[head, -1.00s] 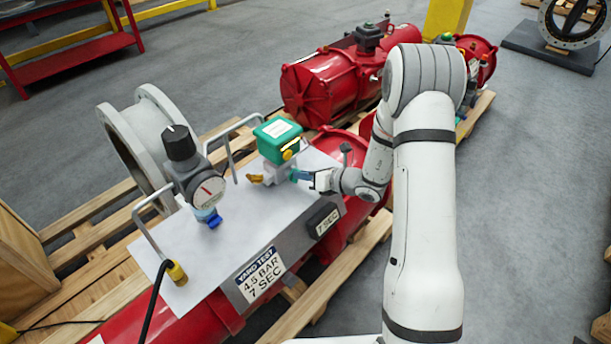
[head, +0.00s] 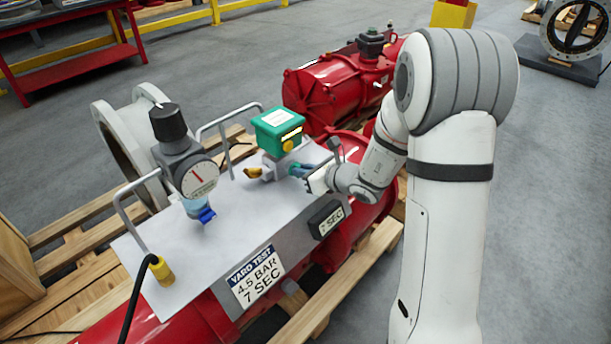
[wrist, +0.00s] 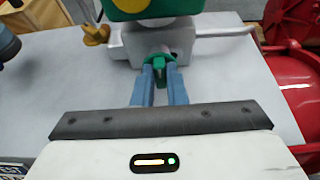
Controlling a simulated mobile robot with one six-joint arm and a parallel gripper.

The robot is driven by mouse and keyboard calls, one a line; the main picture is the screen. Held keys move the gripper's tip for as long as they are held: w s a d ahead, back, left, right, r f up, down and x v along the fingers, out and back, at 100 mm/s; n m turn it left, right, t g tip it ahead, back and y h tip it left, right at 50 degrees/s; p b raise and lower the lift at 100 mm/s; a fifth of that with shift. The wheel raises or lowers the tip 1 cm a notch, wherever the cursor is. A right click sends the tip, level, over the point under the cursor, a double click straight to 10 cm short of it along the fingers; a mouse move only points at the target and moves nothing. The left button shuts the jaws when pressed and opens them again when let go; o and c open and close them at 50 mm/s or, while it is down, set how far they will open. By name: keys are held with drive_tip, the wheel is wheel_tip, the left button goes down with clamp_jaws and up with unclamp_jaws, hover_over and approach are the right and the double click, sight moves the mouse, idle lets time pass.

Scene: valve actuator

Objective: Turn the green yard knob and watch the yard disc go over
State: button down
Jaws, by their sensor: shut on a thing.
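The green knob (wrist: 158,73) sits low on the front of a grey valve block (wrist: 178,44) in the wrist view. My gripper's (wrist: 159,74) two blue fingers stand on either side of the knob and are shut on it. In the head view, my gripper (head: 300,170) reaches in from the right at the block, and its fingers hide most of the knob. I cannot tell which part is the yard disc.
A gauge with a red needle (head: 199,181) and a black-knobbed regulator (head: 168,123) stand left on the white panel (head: 225,235). Metal hoop handles (head: 130,225) rise from it. Red cylinders (head: 325,95) lie behind.

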idle(0.3)
drive_tip(key=c, duration=1.5)
unclamp_jaws()
drive_tip(key=shift+o, duration=0.2)
drive_tip(key=p+v, duration=0.1)
drive_tip(key=v, duration=0.6)
drive_tip(key=shift+s+d+r, duration=0.2)
drive_tip(key=shift+s, duration=0.05)
